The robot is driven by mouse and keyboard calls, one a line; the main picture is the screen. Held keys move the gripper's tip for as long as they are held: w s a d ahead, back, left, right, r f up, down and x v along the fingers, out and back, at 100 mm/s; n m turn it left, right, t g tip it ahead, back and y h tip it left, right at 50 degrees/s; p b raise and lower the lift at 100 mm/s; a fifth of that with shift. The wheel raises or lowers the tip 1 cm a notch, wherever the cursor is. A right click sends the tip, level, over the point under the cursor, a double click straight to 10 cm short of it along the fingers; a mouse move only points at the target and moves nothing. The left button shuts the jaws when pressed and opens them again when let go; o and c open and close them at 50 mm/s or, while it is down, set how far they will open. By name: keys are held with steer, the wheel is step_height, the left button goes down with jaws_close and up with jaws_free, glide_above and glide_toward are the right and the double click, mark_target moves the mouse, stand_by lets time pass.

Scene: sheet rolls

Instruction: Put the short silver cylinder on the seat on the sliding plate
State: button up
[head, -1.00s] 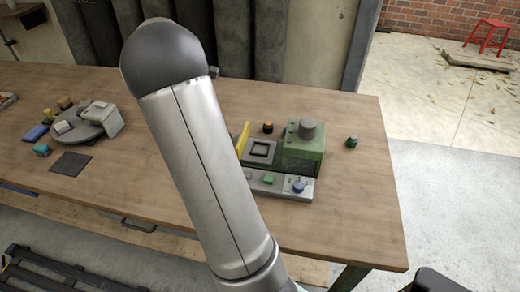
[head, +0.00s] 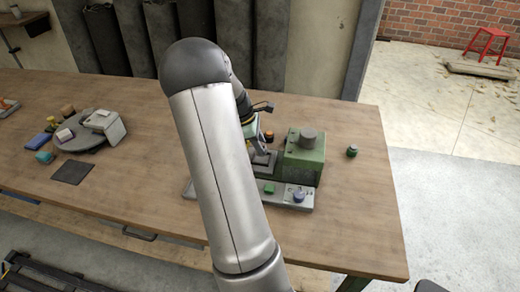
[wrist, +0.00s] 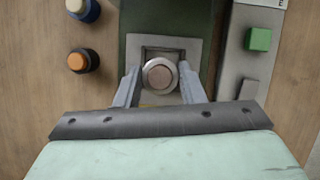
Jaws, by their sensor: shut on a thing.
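The short silver cylinder (wrist: 160,75) is between the fingertips of my gripper (wrist: 158,82) in the wrist view, its round top facing the camera. My gripper is shut on it. The cylinder lies over the square-framed seat on the grey sliding plate (wrist: 195,47); whether it touches the seat or hangs just above it I cannot tell. In the head view my gripper (head: 259,148) is down at the plate (head: 268,157), beside the green machine block (head: 304,160). My arm hides part of the plate there, and the cylinder cannot be made out.
A grey control strip with a green button (wrist: 259,39) and a grey switch (wrist: 248,89) runs along the right in the wrist view. A round turntable (head: 84,137) holds objects farther left.

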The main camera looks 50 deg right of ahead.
steer(key=shift+f, duration=1.6)
steer(key=shift+d+f, duration=0.1)
steer(key=o, duration=1.1)
steer(key=v, duration=1.2)
steer(key=a+r+m+t+y, duration=0.1)
steer(key=a+r+m+t, duration=0.15)
steer(key=a, duration=1.25)
steer(key=s+a+m, duration=0.1)
steer(key=s+a, duration=0.3)
steer(key=a, duration=0.4)
steer(key=s+a+m+t+y, duration=0.1)
steer(key=s+a, duration=0.4)
steer(key=a, duration=0.2)
steer(key=s+a+f+m, duration=0.1)
steer(key=s+a+m, duration=0.1)
steer(key=s+a, duration=0.3)
steer(key=shift+a+f+y, duration=0.1)
steer(key=shift+a+y, duration=0.3)
steer(key=shift+a, duration=1.45)
